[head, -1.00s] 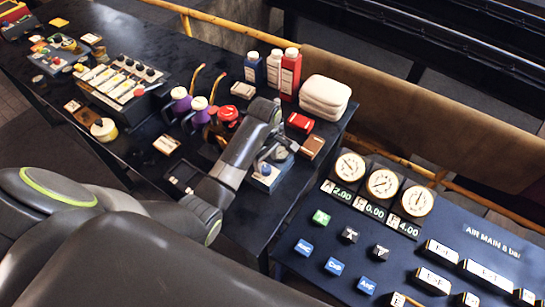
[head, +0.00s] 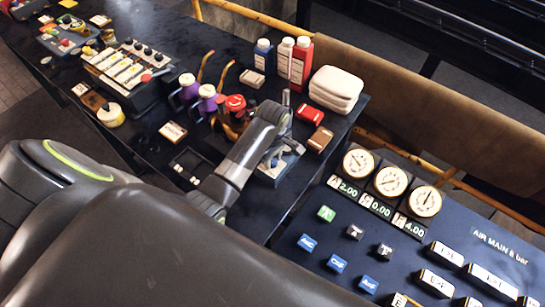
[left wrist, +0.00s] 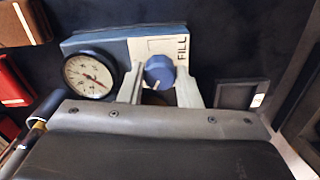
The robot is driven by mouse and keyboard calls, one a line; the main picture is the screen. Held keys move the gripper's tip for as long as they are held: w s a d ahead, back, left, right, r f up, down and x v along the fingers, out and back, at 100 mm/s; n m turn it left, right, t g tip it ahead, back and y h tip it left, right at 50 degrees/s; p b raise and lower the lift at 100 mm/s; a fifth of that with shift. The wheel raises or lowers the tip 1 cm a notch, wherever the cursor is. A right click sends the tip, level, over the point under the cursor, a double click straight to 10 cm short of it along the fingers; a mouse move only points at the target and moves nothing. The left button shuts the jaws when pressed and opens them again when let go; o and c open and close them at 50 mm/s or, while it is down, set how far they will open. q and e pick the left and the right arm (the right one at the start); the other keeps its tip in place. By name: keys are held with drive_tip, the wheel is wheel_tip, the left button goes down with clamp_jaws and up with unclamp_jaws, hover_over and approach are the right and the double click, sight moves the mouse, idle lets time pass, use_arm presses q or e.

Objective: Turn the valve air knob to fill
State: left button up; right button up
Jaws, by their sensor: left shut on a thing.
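The blue valve air knob (left wrist: 158,73) sits on a blue-grey box with a cream panel marked FILL (left wrist: 183,48). A pale mark shows on the knob's lower edge. My left gripper (left wrist: 159,88) has one finger on each side of the knob and is shut on it. In the head view, my left gripper (head: 276,156) is at the small box (head: 274,175) near the table's right edge, and the wrist hides the knob there. A round white gauge (left wrist: 90,74) is on the box, left of the knob. My right gripper is not in view.
A red case (head: 309,115) and a brown case (head: 320,139) lie close behind the box. Bottles (head: 301,62) and folded white cloths (head: 336,88) stand farther back. A blue panel with gauges (head: 391,181) is to the right.

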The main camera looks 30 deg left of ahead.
use_arm(q)
drive_tip(key=shift+m, duration=0.4)
drive_tip(key=m, duration=1.2)
drive_tip(key=shift+r+m, duration=0.1)
drive_tip(key=shift+m, duration=0.3)
drive_tip(key=m, duration=1)
drive_tip(key=shift+w, duration=0.1)
drive_tip(key=shift+m, duration=0.3)
drive_tip(key=o, duration=1)
drive_tip(key=shift+c, duration=0.2)
